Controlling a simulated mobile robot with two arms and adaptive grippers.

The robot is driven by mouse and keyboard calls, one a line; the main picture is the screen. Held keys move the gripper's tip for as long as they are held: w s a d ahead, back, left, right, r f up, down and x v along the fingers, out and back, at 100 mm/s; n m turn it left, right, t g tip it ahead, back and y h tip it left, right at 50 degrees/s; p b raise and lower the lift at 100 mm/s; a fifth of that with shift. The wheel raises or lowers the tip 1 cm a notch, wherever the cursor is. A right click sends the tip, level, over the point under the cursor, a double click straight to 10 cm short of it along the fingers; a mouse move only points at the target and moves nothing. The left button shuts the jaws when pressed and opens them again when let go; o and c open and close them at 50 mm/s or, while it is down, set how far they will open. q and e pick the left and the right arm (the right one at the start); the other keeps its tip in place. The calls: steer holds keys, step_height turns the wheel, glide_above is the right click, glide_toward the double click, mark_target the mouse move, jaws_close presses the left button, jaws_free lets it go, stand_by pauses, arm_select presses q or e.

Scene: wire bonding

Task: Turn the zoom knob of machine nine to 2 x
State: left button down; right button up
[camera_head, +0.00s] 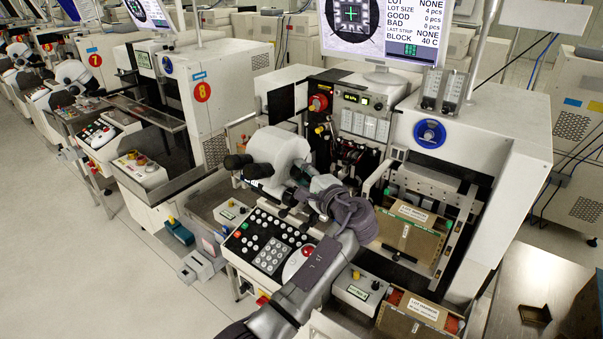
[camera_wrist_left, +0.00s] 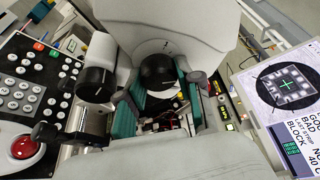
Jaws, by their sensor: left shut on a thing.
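The microscope (camera_head: 280,150) has a white rounded head and dark eyepieces, and stands over the keypad of the nearest machine. In the left wrist view, a black round knob (camera_wrist_left: 158,72) is on the white microscope body (camera_wrist_left: 165,28). My left gripper (camera_wrist_left: 158,88) has its teal-padded fingers on both sides of this knob and is shut on it. In the head view, my left gripper (camera_head: 304,174) is beside the microscope, and the knob is hidden. My right gripper is not in view.
The keypad console (camera_head: 268,242) with a red trackball (camera_head: 308,251) is close under my left arm. A brown magazine (camera_head: 410,236) stands to the right. The monitor (camera_head: 385,30) is above. Machine eight (camera_head: 203,92) stands to the left, beside open floor.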

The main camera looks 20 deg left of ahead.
arm_select(q)
steer(key=c, duration=1)
jaws_free()
steer(key=shift+o, duration=1.3)
steer(key=v, duration=0.7)
steer(key=shift+d, duration=0.15)
steer(key=shift+s, duration=0.1)
